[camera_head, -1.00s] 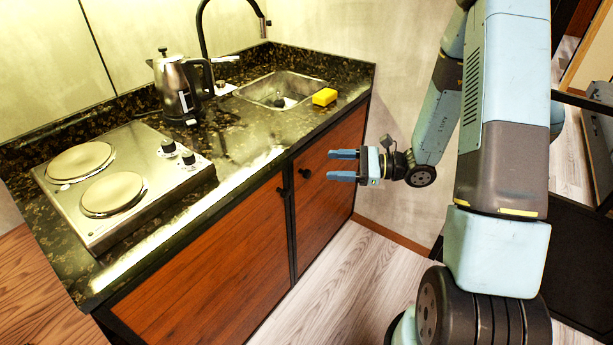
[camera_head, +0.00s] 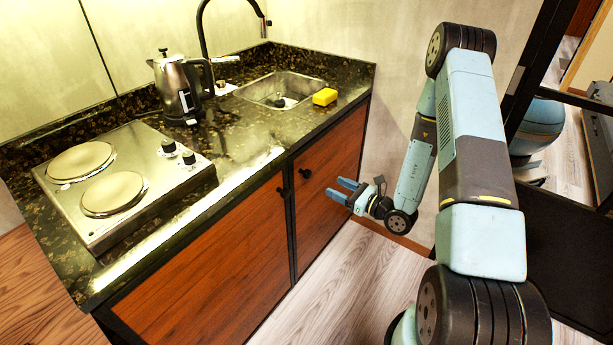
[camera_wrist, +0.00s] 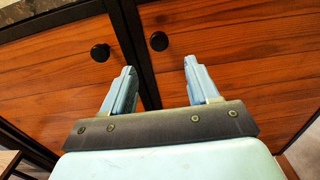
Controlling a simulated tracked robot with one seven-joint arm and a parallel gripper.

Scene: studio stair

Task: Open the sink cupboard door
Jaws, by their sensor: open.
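The sink cupboard door (camera_head: 328,152) is the right-hand reddish-brown wooden door below the sink. It is shut in its black frame. Its round black knob (camera_head: 306,173) sits near the door's left edge, and the knob also shows in the wrist view (camera_wrist: 159,41). My gripper (camera_head: 340,190) is open and empty, in front of this door and to the right of the knob in the head view. In the wrist view, my gripper (camera_wrist: 159,67) has its two fingers apart, with the knob beyond the gap between them. The fingers do not hold the knob.
The left cupboard door (camera_head: 215,255) is shut and has its own black knob (camera_head: 283,192). Above are the dark counter (camera_head: 235,125), the sink (camera_head: 270,88), a yellow sponge (camera_head: 325,97), a kettle (camera_head: 180,90) and a hob (camera_head: 120,180). The floor (camera_head: 340,270) before the doors is clear.

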